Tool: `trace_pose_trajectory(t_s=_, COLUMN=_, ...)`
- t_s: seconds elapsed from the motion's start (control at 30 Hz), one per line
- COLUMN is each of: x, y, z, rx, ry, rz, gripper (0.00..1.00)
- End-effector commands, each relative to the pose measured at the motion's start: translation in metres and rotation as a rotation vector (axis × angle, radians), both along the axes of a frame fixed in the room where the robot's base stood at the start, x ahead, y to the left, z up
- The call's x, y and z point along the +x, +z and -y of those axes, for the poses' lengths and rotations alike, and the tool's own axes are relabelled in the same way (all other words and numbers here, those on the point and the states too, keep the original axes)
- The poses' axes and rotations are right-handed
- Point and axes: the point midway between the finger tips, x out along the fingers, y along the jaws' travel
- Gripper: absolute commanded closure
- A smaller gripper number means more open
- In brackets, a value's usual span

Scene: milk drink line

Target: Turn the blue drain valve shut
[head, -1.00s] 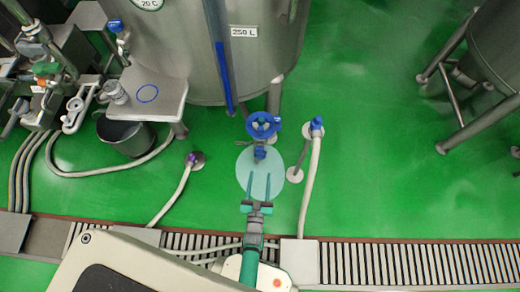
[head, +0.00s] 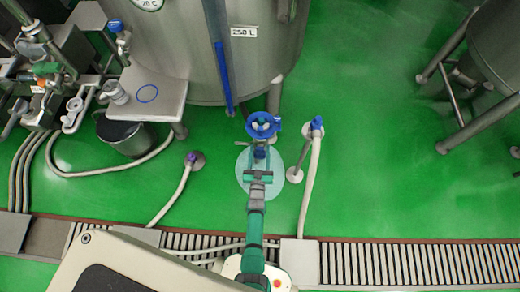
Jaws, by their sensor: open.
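The blue drain valve (head: 262,132) is a round blue handwheel below the front of the large steel tank (head: 180,60), with pale parts at its centre. A small blue part shows just below it. My gripper (head: 259,149) is open, with its two green fingers pointing up the picture at the valve. The fingertips are just below the wheel, one on each side of the small blue part. I cannot tell whether they touch anything. The wheel's turning position is hard to read.
A pale round disc (head: 242,180) lies on the green floor under my gripper. A blue-topped hose (head: 312,165) stands right of the valve, a purple-ended hose (head: 178,195) left. A steel bucket (head: 125,135) sits at left. The floor at right is clear up to another tank.

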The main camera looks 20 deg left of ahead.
Motion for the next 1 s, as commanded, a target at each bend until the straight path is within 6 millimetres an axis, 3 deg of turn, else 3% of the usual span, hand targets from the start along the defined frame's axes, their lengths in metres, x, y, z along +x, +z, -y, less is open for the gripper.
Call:
trace_pose_trajectory(t_s=0.47, x=0.011, y=0.0002, z=-0.0031, rx=-0.001, ry=0.0, rz=0.0, gripper=0.52)
trace_pose_trajectory(t_s=0.67, x=0.0109, y=0.0002, z=-0.003, rx=-0.001, ry=0.0, rz=0.0, gripper=0.99)
trace_pose_trajectory(t_s=1.0, x=0.0102, y=0.0002, z=-0.0057, rx=0.034, ry=0.008, rz=-0.01, gripper=1.0)
